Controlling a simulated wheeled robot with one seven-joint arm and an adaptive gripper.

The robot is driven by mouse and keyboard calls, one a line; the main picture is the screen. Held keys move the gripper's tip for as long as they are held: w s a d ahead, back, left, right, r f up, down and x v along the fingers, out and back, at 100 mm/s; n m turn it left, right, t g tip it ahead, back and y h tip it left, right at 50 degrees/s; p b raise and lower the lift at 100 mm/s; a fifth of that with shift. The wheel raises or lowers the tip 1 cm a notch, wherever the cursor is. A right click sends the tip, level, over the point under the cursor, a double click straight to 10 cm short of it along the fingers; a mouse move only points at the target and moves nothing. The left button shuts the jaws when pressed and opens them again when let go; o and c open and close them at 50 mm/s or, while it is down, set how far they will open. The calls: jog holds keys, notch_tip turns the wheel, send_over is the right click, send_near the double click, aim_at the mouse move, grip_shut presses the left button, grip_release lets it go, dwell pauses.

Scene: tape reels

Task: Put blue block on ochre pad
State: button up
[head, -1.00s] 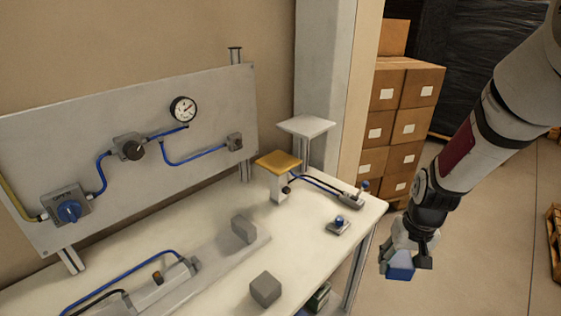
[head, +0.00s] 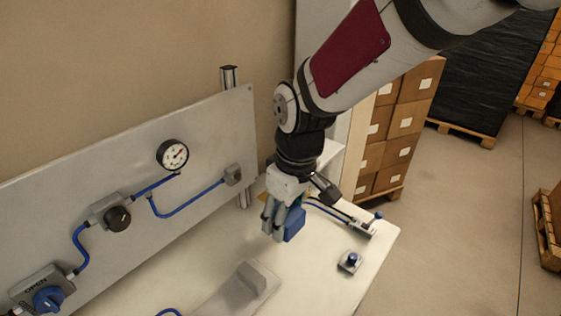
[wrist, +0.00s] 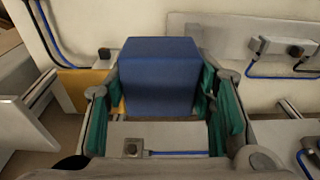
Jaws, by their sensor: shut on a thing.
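My gripper (head: 280,222) is shut on the blue block (head: 295,225) above the bench. In the wrist view the blue block (wrist: 160,75) sits between the two green-padded fingers. I cannot tell the gap between block and pad.
A grey panel (head: 110,185) with a gauge (head: 172,154) and blue hoses stands along the bench's back. A white stand (head: 331,152) is partly hidden behind my arm.

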jog(key=w, duration=0.5)
jog(key=w+f, duration=0.1)
jog(key=w, duration=0.4)
jog(key=w+p, duration=0.1)
jog(key=w, duration=0.4)
jog(key=shift+a+f, duration=0.3)
jog(key=shift+f, duration=0.05)
jog(key=shift+s+f+p, duration=0.2)
jog(key=shift+f+p, duration=0.3)
jog(key=shift+f, duration=0.75)
jog(key=shift+w+f, duration=0.1)
jog(key=shift+f, duration=0.3)
jog(key=o, duration=1.3)
jog(key=shift+f, duration=0.2)
jog(key=shift+r, duration=0.1)
